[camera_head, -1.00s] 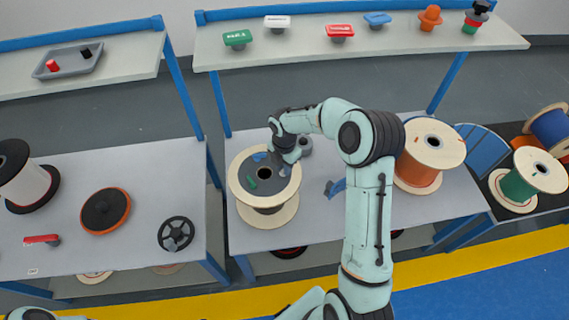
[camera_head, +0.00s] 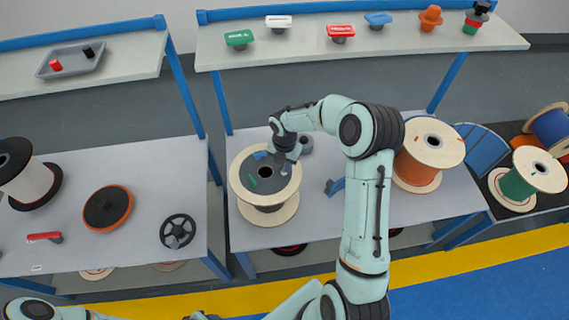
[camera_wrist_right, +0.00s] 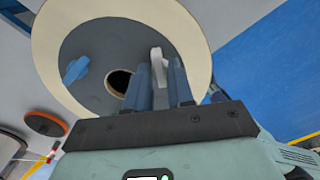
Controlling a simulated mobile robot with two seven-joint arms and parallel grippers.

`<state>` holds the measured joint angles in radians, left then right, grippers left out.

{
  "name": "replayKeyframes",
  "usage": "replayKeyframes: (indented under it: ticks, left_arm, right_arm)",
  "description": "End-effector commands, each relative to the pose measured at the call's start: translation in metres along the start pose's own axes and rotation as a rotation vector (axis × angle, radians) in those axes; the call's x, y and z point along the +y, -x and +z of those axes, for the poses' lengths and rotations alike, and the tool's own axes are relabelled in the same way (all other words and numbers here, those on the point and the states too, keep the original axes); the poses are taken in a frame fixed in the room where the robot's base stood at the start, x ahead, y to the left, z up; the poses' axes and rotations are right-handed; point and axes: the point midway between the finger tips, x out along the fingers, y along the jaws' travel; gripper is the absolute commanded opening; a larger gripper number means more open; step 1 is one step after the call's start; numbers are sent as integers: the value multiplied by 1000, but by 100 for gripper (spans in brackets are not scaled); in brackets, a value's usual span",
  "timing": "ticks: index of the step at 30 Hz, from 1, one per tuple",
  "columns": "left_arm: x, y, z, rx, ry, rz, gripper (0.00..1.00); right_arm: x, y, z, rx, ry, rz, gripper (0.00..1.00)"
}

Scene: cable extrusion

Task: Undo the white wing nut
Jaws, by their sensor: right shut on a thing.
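The white wing nut (camera_wrist_right: 158,66) shows between the blue fingers of my right gripper (camera_wrist_right: 160,84) in the right wrist view. The gripper is shut on it, above the grey face of a wooden-rimmed spool (camera_wrist_right: 198,55). In the head view my right gripper (camera_head: 284,156) is over the right part of the same spool (camera_head: 238,188), and the white nut (camera_head: 285,169) shows small below it. I cannot tell whether the nut still touches the spool face. My left arm shows only along the bottom edge; its gripper is not clear.
A blue wing nut (camera_head: 260,155) and a green one (camera_head: 265,172) are on the spool face, near its hole. A blue piece (camera_head: 335,187) lies on the table to the right, before an orange-sided spool (camera_head: 433,142). More handles stand on the rear shelf (camera_head: 300,52).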

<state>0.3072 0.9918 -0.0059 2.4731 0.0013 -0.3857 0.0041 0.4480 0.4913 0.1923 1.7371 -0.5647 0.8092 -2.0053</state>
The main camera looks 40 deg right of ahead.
Motion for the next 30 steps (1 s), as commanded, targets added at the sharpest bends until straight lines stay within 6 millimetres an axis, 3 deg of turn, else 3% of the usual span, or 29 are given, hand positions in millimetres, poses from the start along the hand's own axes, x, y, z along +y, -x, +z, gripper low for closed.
replayKeyframes:
  ticks: [1, 2, 3, 4, 13, 17, 30]
  left_arm:
    - [0, 0, 0, 0, 0, 0, 43]
    - [0, 0, 0, 0, 0, 0, 43]
    - [0, 0, 0, 0, 0, 0, 43]
    - [0, 0, 0, 0, 0, 0, 43]
    - [0, 0, 0, 0, 0, 0, 43]
    - [0, 1, -1, 1, 0, 0, 43]
    - [5, 7, -7, 9, -3, 3, 43]
  right_arm:
    - [0, 0, 0, 1, 0, 0, 0]
    - [0, 0, 0, 1, 0, -1, 26]
    - [0, 0, 0, 1, 0, -1, 39]
    - [0, 0, 0, 1, 0, -1, 44]
    - [0, 1, 0, 0, -1, 0, 44]
    - [0, 12, 0, -1, -2, 1, 44]
    - [1, 105, 0, -3, 0, 4, 44]
